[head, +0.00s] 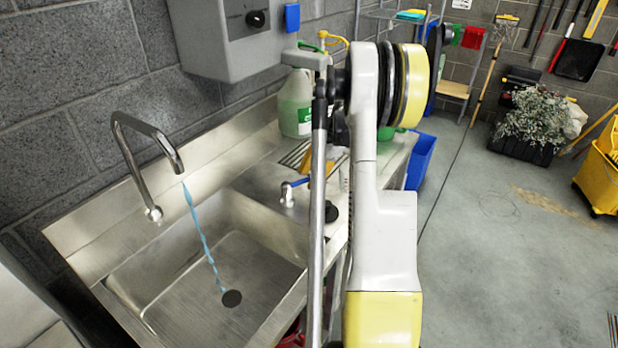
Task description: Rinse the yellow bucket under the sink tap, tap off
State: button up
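The metal sink (165,292) stands at the left, its basin empty apart from falling water. The curved tap (135,140) is running: a thin blue stream of water (200,230) falls from its spout to near the dark drain (232,298). A small blue-and-white lever-like fitting (288,192) sits at the basin's right side. A yellow wheeled bucket (600,175) stands on the floor at the right edge, partly cut off; I cannot tell whether it is the task's bucket. A yellow object (318,163) shows partly behind my arm. My gripper is not visible.
My arm blocks the middle of the view. A green-and-white jug (295,105) stands behind the basin. A grey wall box (225,40) hangs above the sink. A blue bin (421,160) stands beyond the counter. The grey floor (490,260) at right is mostly clear.

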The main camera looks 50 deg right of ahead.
jog(key=v, duration=1.2)
dwell(0.5)
